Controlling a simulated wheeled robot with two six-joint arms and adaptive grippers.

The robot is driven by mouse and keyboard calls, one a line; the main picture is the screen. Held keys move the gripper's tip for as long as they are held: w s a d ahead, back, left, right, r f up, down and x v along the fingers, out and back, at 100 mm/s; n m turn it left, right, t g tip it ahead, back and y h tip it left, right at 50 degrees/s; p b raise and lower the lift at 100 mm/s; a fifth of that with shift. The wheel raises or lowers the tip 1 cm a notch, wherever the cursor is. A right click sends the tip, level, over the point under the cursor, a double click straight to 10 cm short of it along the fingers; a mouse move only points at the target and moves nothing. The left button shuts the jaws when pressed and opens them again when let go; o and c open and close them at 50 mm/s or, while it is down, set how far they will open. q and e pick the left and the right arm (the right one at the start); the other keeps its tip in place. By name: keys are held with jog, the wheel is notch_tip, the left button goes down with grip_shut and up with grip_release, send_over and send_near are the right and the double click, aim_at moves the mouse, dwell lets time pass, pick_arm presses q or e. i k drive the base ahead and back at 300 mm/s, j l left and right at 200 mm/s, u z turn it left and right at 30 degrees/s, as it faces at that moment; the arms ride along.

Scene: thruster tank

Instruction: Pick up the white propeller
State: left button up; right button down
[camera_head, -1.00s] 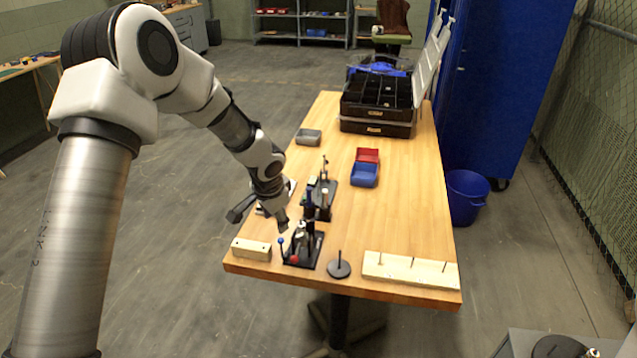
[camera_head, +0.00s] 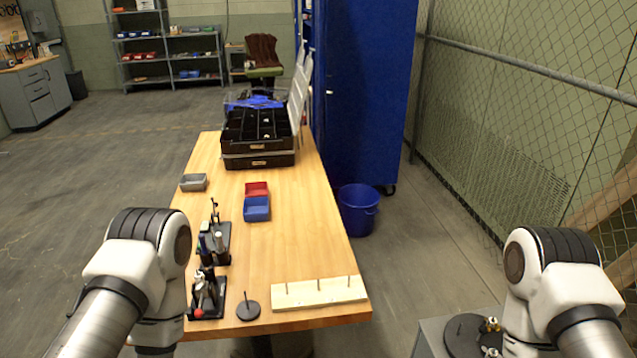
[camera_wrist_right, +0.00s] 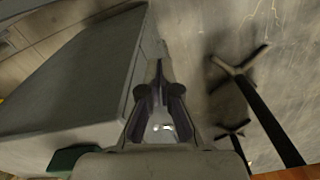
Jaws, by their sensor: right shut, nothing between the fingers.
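I cannot make out a white propeller in either view. My right gripper (camera_wrist_right: 160,88) shows in the right wrist view, its dark fingers closed together and holding nothing, over the floor beside a large grey box-like surface (camera_wrist_right: 75,75). A small bright white spot (camera_wrist_right: 162,127) shows between the finger bases; I cannot tell what it is. In the head view only the upper links of both my arms show, at lower left and lower right. My left gripper is not visible.
A wooden table (camera_head: 290,240) holds a pegged board (camera_head: 318,292), a dark round base (camera_head: 248,311), black fixtures (camera_head: 207,297), red (camera_head: 257,188) and blue bins (camera_head: 257,209) and a black organizer (camera_head: 258,150). A grey stand (camera_head: 430,338) bears a dark disc (camera_head: 468,334). A blue bucket (camera_head: 358,210) stands on the floor.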

aim_at(200, 281)
jog(key=l+z, duration=0.2)
jog(key=z, duration=0.15)
jog(key=l+z, duration=0.15)
jog(key=z, duration=0.2)
jog(key=l+z, duration=0.2)
jog(key=z, duration=0.15)
jog(key=i+j, duration=0.05)
